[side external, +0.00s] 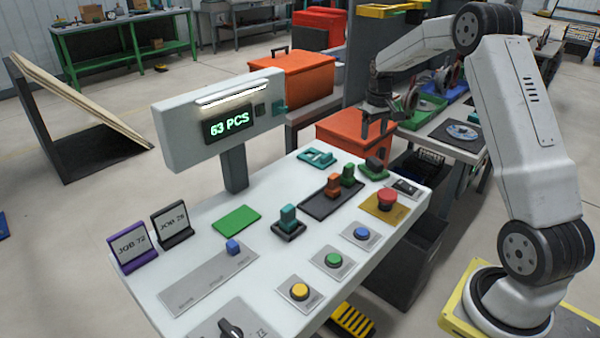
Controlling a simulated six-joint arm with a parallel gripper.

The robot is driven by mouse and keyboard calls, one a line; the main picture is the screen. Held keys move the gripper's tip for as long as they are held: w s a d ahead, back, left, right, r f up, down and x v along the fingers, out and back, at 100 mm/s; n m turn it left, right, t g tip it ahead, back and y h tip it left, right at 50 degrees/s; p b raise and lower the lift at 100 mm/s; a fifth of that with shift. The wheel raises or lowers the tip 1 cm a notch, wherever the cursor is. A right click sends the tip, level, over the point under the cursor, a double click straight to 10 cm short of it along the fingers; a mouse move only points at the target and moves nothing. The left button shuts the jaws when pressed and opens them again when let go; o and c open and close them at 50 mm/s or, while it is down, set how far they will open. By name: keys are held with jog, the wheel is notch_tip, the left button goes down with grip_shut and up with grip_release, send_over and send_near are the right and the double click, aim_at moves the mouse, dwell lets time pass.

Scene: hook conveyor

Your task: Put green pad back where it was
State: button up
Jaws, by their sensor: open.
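A flat green pad (236,219) lies on the white panel top, below the counter display. A second, smaller green base (372,172) with a dark block on it sits near the panel's far right edge; I cannot tell its exact form. My gripper (378,138) is open and empty, pointing down above the far right end of the panel, apart from the pad. The pad is in full view.
A counter display (229,122) reading "63 PCS" rises from the panel. Teal, orange and green upright pieces (348,174), a red button (387,197), smaller buttons, and two job cards (172,222) crowd the panel. Orange toolboxes (292,76) stand behind.

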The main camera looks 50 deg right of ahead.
jog(key=s+a+n+t, duration=0.1)
jog(key=s+a+n, duration=0.15)
jog(key=a, duration=1.45)
jog(key=s+a+f+n+t, duration=0.1)
jog(key=s+a+f, duration=0.2)
jog(key=s+a, duration=1)
jog(key=shift+s+n, duration=0.3)
jog(key=shift+n, duration=0.05)
